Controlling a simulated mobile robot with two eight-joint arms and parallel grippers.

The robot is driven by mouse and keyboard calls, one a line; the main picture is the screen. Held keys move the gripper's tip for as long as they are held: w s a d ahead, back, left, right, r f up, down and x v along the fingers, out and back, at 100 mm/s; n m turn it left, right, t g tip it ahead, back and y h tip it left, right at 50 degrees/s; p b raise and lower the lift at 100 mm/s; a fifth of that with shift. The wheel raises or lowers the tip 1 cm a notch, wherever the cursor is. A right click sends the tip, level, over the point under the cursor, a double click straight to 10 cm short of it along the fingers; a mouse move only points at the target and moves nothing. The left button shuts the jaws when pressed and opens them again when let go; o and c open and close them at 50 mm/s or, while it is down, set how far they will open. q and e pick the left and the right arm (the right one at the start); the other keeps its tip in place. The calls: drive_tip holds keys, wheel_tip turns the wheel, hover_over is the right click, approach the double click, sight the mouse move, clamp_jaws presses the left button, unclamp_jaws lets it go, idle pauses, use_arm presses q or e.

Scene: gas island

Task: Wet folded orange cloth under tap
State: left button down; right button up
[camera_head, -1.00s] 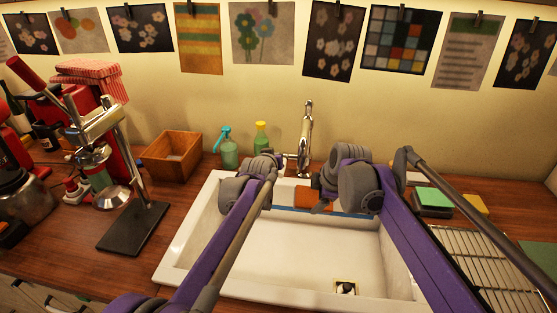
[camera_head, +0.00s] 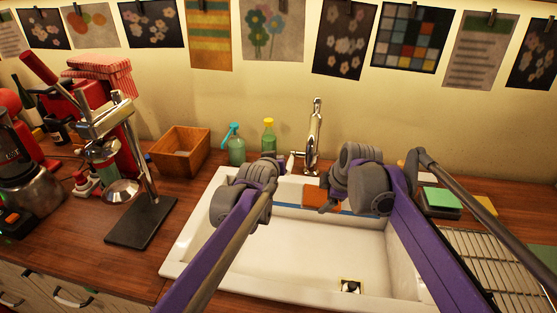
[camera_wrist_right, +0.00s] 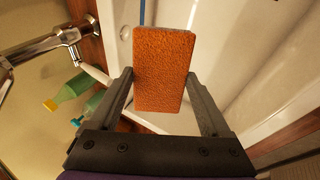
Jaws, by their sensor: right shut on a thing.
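The folded orange cloth (camera_head: 318,197) is a flat rectangular block over the back of the white sink (camera_head: 300,240), in front of and below the chrome tap (camera_head: 315,135). In the right wrist view the cloth (camera_wrist_right: 164,70) sits between the two fingers of my right gripper (camera_wrist_right: 163,90), which is shut on it. The right gripper (camera_head: 327,200) also shows in the head view, at the cloth's right end. No running water is clearly visible.
Behind the sink's left side stand green bottles, one with a blue top (camera_head: 236,150) and one with a yellow cap (camera_head: 269,138). A wooden box (camera_head: 180,150) and a metal press (camera_head: 120,150) are further left. Sponges (camera_head: 440,200) and a wire rack (camera_head: 490,265) lie right.

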use_arm(q)
drive_tip(key=shift+r, duration=0.15)
use_arm(e)
drive_tip(key=s+d, duration=0.2)
drive_tip(key=s, duration=0.5)
drive_tip(key=shift+s, duration=0.1)
idle(1.3)
